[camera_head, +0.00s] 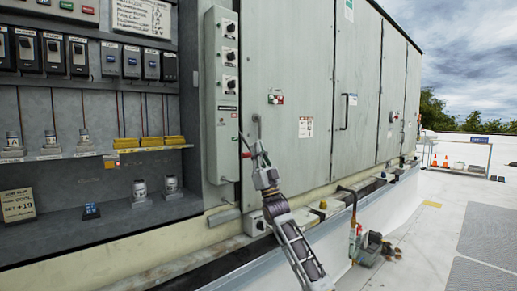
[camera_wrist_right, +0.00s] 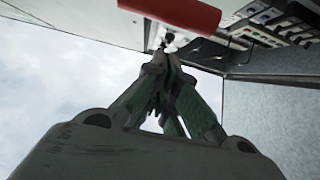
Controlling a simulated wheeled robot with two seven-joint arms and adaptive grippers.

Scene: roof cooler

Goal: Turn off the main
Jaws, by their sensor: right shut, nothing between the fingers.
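A tall narrow grey box (camera_head: 221,110) with several dark rotary knobs is fixed to the left of the big grey cabinet doors. A small red handle (camera_head: 246,155) shows at its right side. In the right wrist view a red cylindrical grip (camera_wrist_right: 172,12) crosses the top, close in front of the fingertips. I cannot tell for sure that this is the main's handle. My right gripper (camera_head: 259,148) points up beside the red handle, with its fingers shut and empty; they also show in the right wrist view (camera_wrist_right: 166,62). Contact is unclear. My left gripper is out of view.
A row of dark breaker switches (camera_head: 50,52) and a shelf with yellow blocks (camera_head: 152,142) stand at left. Pipework with a valve (camera_head: 355,225) sits low at right. The roof beyond is open.

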